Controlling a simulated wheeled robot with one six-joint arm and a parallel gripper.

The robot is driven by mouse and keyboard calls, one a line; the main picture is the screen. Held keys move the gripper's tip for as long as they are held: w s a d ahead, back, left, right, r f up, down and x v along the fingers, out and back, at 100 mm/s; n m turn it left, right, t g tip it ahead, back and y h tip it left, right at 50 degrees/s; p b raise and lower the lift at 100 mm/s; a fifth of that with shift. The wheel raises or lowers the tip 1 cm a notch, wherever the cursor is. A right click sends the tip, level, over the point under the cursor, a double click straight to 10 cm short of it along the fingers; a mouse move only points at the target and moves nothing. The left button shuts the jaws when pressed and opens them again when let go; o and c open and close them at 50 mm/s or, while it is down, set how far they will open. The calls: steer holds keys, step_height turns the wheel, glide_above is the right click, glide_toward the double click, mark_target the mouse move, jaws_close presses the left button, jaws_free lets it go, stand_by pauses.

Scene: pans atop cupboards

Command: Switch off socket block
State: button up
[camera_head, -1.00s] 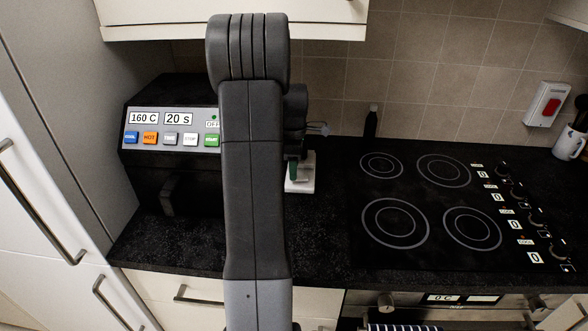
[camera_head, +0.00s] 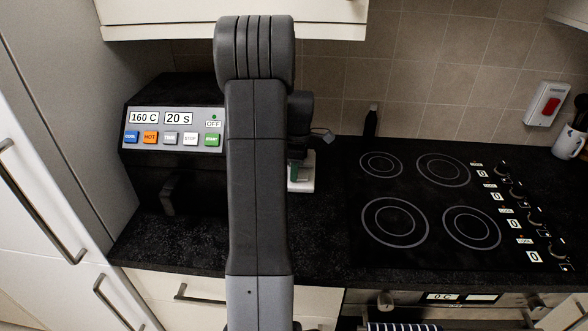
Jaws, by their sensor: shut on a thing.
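A small white block (camera_head: 304,184), which looks like the socket block, sits on the dark counter just right of my arm. A dark green upright part (camera_head: 294,172) shows at the block, and its left side is hidden by my arm. My gripper (camera_head: 298,156) is mostly hidden behind my dark arm link. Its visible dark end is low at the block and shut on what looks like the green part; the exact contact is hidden. A small grey piece (camera_head: 323,134) sticks out to the right of my wrist.
A black machine (camera_head: 172,130) with coloured buttons and an OFF label stands left of my arm. A black hob (camera_head: 430,205) lies to the right. A white wall switch (camera_head: 545,103) with a red rocker is far right. A dark bottle (camera_head: 371,122) stands behind the hob.

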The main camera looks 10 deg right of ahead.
steer(key=shift+o, duration=0.2)
steer(key=shift+s+d+r+t+y, duration=0.15)
steer(key=shift+d+t+y, duration=0.15)
steer(key=shift+y, duration=0.7)
steer(key=shift+c, duration=0.2)
steer(key=o, duration=1)
steer(key=shift+r, duration=0.1)
steer(key=w+b+v, duration=0.1)
steer(key=v, duration=1.2)
steer(key=shift+s+r, duration=0.3)
steer(key=shift+s, duration=0.2)
steer(key=shift+d+f, duration=0.1)
steer(key=shift+d, duration=0.05)
steer(key=x, duration=1.3)
steer(key=shift+a+f+p, duration=0.25)
steer(key=shift+f+p, duration=0.05)
steer(key=shift+p, duration=0.05)
